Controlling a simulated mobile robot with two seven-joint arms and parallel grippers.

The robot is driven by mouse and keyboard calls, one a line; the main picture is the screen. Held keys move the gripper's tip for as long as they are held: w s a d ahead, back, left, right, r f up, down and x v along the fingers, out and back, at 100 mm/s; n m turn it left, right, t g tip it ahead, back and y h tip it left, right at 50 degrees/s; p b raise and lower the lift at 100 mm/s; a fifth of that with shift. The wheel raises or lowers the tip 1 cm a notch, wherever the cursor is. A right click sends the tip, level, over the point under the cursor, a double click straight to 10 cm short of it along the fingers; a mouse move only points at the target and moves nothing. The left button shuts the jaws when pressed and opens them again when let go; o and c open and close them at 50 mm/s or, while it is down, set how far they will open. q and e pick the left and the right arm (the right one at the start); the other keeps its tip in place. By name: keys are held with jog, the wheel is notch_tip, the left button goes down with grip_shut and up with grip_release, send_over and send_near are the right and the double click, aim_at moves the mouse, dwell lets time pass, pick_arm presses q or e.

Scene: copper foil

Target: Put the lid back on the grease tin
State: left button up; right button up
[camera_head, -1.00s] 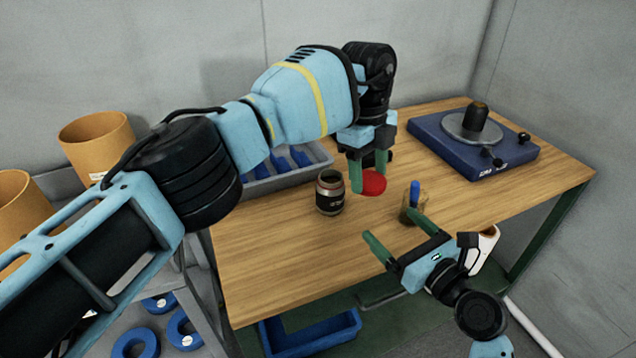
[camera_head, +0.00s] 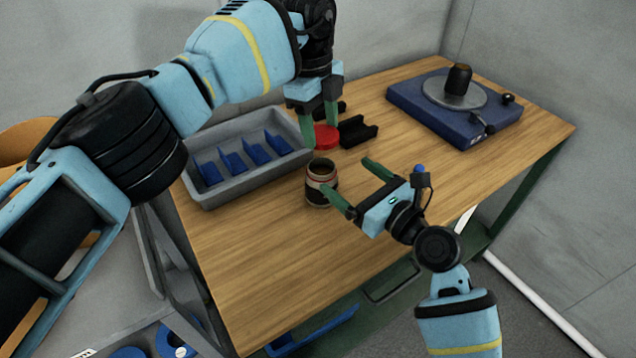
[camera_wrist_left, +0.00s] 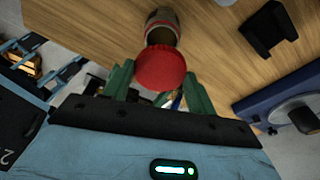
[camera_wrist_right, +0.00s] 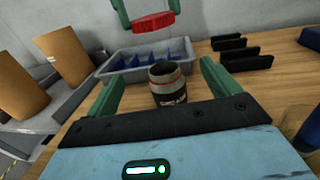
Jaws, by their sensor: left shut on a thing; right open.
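The grease tin (camera_head: 321,186) is a dark, open-topped can with a reddish band and stands upright on the wooden table. It also shows in the left wrist view (camera_wrist_left: 161,27) and in the right wrist view (camera_wrist_right: 168,88). The red lid (camera_head: 326,136) is in my left gripper (camera_head: 320,120), which is shut on it. In the right wrist view the lid (camera_wrist_right: 153,23) hangs above and beyond the tin, apart from it. My right gripper (camera_head: 362,190) is open, low over the table, its fingers pointing at the tin; one fingertip is close beside it. I cannot tell whether it touches.
A grey tray (camera_head: 245,160) with blue dividers stands left of the tin. A black block holder (camera_head: 357,131) lies behind it. A blue base with a round turntable (camera_head: 455,95) is at the back right. The table front (camera_head: 270,270) is clear.

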jog(key=shift+s, duration=0.1)
send_near(320, 170)
jog(key=shift+s+a+f, duration=0.1)
jog(key=shift+s+f, duration=0.1)
jog(key=shift+f, duration=0.4)
jog(key=shift+s+a+f, duration=0.15)
jog(key=shift+f, duration=0.5)
jog(key=x, duration=0.7)
jog(key=shift+a+r, duration=0.1)
jog(key=c, duration=1.5)
pick_arm(q)
jog(key=shift+f, duration=2.45)
pick_arm(e)
jog(key=shift+o, duration=0.2)
